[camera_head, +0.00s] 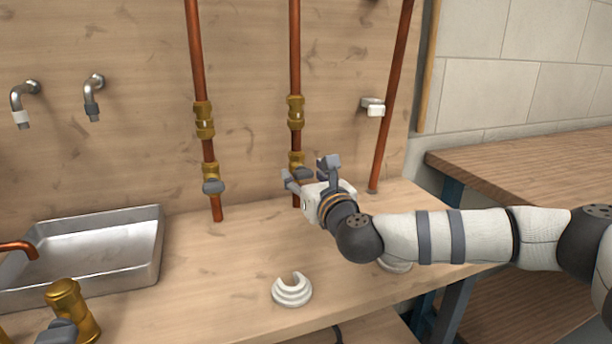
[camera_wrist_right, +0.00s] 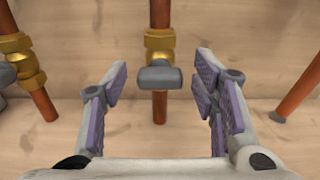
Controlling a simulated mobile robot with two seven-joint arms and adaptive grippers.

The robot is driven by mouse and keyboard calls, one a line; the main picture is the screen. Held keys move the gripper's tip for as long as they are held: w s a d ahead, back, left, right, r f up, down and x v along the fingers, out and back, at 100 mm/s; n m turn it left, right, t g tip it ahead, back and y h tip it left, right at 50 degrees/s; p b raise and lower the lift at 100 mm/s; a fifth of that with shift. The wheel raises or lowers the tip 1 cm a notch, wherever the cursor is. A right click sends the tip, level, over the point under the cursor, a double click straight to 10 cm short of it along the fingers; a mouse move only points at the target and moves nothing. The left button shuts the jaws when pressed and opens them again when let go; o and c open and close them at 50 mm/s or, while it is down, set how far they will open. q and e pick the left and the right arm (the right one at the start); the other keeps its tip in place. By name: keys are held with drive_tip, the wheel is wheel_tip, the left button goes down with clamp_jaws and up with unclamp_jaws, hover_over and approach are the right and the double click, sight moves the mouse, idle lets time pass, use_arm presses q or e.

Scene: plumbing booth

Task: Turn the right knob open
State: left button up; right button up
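The right knob is a grey handle on the brass valve of the middle copper pipe. In the right wrist view the grey knob (camera_wrist_right: 160,77) lies crosswise to its pipe, ahead of and between my open fingers, with a gap on both sides. In the head view its brass valve (camera_head: 296,160) shows just above my right gripper (camera_head: 311,174), which hides most of the knob. My right gripper also shows in the wrist view (camera_wrist_right: 162,95), open and empty.
A left valve with a grey knob (camera_head: 213,187) sits on the left pipe. A slanted copper pipe (camera_head: 388,110) stands right of my gripper. A metal sink (camera_head: 150,235) and a white ring-shaped part (camera_head: 292,291) are on the bench.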

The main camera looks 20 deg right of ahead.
drive_tip(key=c, duration=0.9)
drive_tip(key=shift+c, duration=0.2)
drive_tip(key=shift+n, duration=0.4)
drive_tip(key=n, duration=0.4)
drive_tip(key=shift+a+r+p, duration=0.1)
drive_tip(key=shift+p, duration=0.25)
drive_tip(key=n+p, duration=0.1)
drive_tip(key=n, duration=0.3)
drive_tip(key=shift+a, duration=0.1)
drive_tip(key=n+p, duration=0.1)
drive_tip(key=n, duration=0.4)
use_arm(q)
drive_tip(key=shift+t, duration=0.7)
drive_tip(key=shift+w+r+p, duration=0.3)
drive_tip(key=shift+w+r, duration=0.6)
drive_tip(key=shift+r, duration=0.15)
drive_tip(key=shift+w+r+p, duration=0.3)
drive_tip(key=shift+w+r, duration=0.55)
drive_tip(key=shift+r, duration=0.2)
use_arm(e)
drive_tip(key=shift+f+n, duration=0.2)
drive_tip(key=shift+n, duration=1.7)
drive_tip(key=shift+f+n, duration=0.1)
drive_tip(key=shift+n, duration=0.2)
